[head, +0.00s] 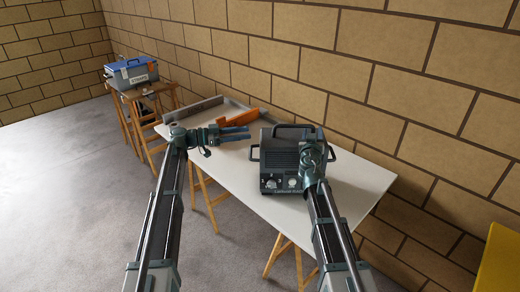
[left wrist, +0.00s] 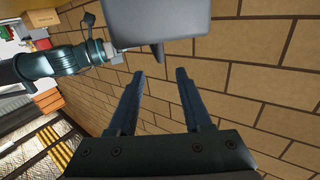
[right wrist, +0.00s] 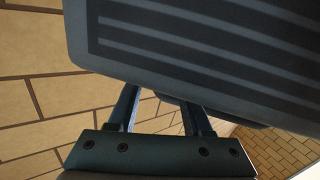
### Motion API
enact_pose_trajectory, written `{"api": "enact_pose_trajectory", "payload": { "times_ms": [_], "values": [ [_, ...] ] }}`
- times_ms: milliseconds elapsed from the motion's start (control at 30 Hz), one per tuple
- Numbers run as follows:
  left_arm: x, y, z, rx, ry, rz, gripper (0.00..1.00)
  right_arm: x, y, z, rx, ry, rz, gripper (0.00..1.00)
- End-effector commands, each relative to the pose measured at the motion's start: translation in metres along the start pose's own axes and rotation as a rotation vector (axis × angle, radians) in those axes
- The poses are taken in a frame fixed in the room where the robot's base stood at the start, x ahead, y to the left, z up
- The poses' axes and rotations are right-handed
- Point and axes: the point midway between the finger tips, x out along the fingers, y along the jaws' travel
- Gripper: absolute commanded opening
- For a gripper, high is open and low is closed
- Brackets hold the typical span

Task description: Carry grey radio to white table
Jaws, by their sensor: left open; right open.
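The grey radio (head: 280,160) is a dark boxy set with handles on top and knobs low on its front. It appears to stand upright on the white table (head: 350,195). My left gripper (head: 238,134) is open and empty, left of the radio, its fingers pointing right. In the left wrist view, a grey body (left wrist: 157,18), likely the radio, lies beyond the open fingers (left wrist: 160,75). My right gripper (head: 314,158) is at the radio's right side and covers part of it; its fingers show open in the right wrist view (right wrist: 158,98), close to the radio's ribbed panel (right wrist: 200,45).
An orange-handled tool (head: 240,119) and a long grey piece (head: 193,110) lie at the table's far left end. A blue-topped toolbox (head: 131,70) sits on a wooden stand beyond. A brick wall runs behind the table. Something yellow (head: 502,262) is at the lower right.

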Motion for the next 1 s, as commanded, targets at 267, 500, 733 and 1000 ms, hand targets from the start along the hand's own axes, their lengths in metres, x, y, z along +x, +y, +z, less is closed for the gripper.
{"api": "enact_pose_trajectory", "payload": {
  "times_ms": [267,500,733,1000],
  "values": [
    [0.0,0.0,0.0,0.0,0.0,0.0,0.5,-0.048,0.0,0.0,0.0,0.0,-0.002,0.5],
    [0.0,0.0,0.0,0.0,0.0,0.0,0.5,-0.096,0.001,0.0,0.0,0.0,-0.002,0.5],
    [0.0,0.0,0.0,0.0,0.0,0.0,0.5,-0.113,0.0,0.0,0.0,0.0,0.0,0.5],
    [0.001,0.002,0.001,-0.005,-0.005,0.001,0.5,-0.112,0.001,0.001,0.0,-0.002,0.004,0.5]
  ]
}}
